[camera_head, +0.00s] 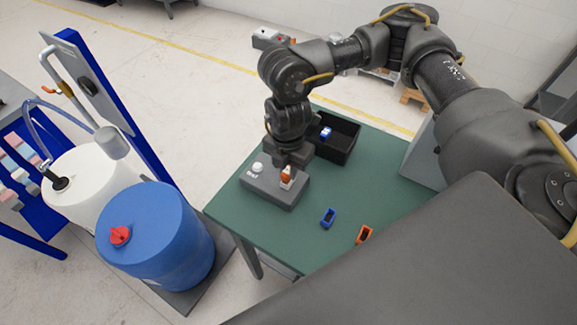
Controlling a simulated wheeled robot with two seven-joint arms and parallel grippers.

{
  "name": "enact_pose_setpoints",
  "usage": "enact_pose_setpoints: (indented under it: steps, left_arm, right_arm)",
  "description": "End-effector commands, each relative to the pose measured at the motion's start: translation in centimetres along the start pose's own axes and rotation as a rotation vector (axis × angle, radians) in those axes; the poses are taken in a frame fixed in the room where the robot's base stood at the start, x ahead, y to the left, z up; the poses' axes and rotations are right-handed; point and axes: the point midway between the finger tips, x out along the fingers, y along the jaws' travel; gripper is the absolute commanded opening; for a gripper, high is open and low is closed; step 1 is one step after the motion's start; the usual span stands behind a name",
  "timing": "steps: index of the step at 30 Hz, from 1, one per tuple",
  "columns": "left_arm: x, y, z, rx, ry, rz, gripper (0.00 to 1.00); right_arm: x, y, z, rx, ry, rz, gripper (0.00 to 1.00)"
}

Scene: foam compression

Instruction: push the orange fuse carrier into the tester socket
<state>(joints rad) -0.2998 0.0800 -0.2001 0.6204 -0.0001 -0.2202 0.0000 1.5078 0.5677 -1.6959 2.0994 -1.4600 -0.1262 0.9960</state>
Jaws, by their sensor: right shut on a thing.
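The tester (270,192) is a dark grey box on the green table, with a white round knob on its left part. My right gripper (288,168) points down over the tester's right part and is shut on the orange fuse carrier (286,174). The carrier is upright, at a pale socket (287,184) on the tester's top. The fingers partly hide it, and I cannot tell how deep it sits. My left gripper is not in view.
A blue carrier (328,217) and another orange carrier (364,234) lie on the green table (285,242) in front of the tester. A black bin (345,137) with a blue-and-white piece stands behind. Blue and white drums (150,240) stand left of the table.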

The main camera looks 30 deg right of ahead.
Motion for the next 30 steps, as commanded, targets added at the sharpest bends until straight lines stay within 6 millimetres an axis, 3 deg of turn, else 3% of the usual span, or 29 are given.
enact_pose_setpoints:
  steps: [12,13,18,30]
  left_arm:
    - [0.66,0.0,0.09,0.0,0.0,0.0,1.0]
    - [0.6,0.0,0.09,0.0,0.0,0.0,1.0]
    - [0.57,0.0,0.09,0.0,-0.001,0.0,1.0]
    - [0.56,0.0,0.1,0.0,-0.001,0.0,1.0]
  right_arm:
    - [0.94,0.0,-0.02,0.0,0.0,0.0,0.0]
    - [0.87,0.0,-0.02,0.0,0.0,0.0,0.21]
    - [0.84,0.0,-0.02,0.0,0.0,0.0,0.43]
    - [0.82,0.0,-0.01,0.0,0.0,0.0,0.43]
